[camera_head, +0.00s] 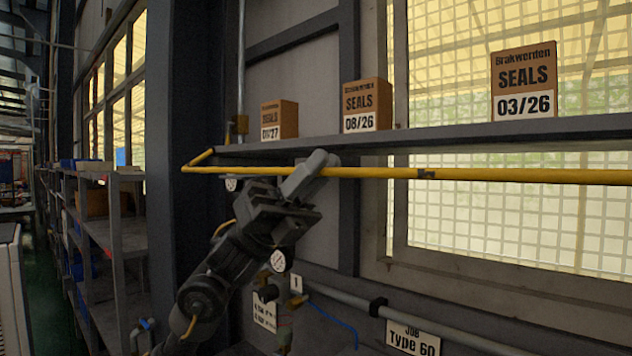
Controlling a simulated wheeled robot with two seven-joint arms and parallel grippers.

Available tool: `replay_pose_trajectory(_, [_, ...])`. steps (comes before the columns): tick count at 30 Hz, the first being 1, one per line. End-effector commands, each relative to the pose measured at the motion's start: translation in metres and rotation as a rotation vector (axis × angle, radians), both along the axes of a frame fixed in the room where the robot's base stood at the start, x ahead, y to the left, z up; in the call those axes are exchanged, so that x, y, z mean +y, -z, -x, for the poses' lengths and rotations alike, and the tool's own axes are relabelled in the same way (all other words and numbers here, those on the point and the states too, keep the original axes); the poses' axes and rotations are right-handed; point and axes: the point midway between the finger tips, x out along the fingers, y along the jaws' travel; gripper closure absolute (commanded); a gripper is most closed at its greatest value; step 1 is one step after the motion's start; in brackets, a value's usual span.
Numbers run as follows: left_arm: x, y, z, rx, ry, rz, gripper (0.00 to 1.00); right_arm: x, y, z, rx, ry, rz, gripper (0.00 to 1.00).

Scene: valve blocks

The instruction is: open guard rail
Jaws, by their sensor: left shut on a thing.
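The guard rail (480,174) is a yellow bar that runs across in front of a grey shelf, from the left end by the dark column to the right edge of the view. My left gripper (318,168) comes up from below and is shut on the bar, left of the middle of the view. The gripper hides a short piece of the bar. A dark joint or band shows on the bar to the right of the gripper. My right gripper is not in view.
Three cardboard boxes marked SEALS, a left one (279,120), a middle one (367,105) and a right one (524,81), stand on the grey shelf (450,137). A dark column (187,150) stands left. Pipes and a gauge (278,261) sit below, near my arm.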

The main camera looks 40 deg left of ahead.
Motion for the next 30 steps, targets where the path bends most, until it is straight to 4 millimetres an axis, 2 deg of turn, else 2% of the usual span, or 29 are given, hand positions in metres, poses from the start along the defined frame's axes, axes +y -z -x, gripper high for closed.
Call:
replay_pose_trajectory(16, [0.0023,-0.0042,0.0025,-0.005,-0.003,0.006,1.0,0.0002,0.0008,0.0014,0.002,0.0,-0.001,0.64])
replay_pose_trajectory(17, [0.0023,-0.0042,0.0025,-0.005,-0.003,0.006,0.87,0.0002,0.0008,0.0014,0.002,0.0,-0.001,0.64])
replay_pose_trajectory(21, [0.002,-0.0037,0.0025,-0.004,-0.002,0.004,0.68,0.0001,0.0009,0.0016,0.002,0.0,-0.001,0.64])
replay_pose_trajectory(30, [0.0023,-0.0016,0.0024,-0.003,-0.003,0.003,0.68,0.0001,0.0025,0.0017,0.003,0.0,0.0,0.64])
